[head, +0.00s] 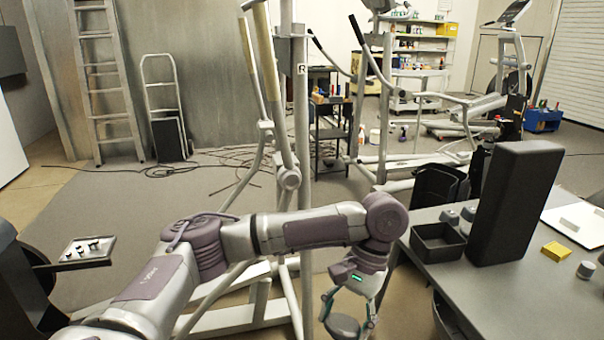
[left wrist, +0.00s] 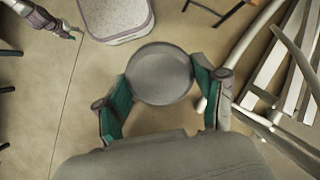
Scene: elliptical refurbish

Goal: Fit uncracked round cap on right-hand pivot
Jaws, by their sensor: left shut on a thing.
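My left gripper (head: 348,305) is shut on a round grey cap (head: 343,327) at the bottom of the head view. In the left wrist view the cap (left wrist: 160,74) is a flat disc between the teal fingers of the left gripper (left wrist: 161,88). No crack shows on the visible face. The elliptical machine's upright (head: 301,110) carries an "R" label, and a round pivot joint (head: 289,179) sits lower on its linkage, apart from the cap. I cannot tell whether that joint is the right-hand pivot. What seems to be my right gripper (left wrist: 68,30) shows small at upper left; its jaws are unclear.
A grey table (head: 500,290) at right holds a black open tray (head: 437,257), a tall black box (head: 515,203), a yellow block (head: 556,251) and small grey round pieces (head: 449,217). Machine rails lie close to my arm.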

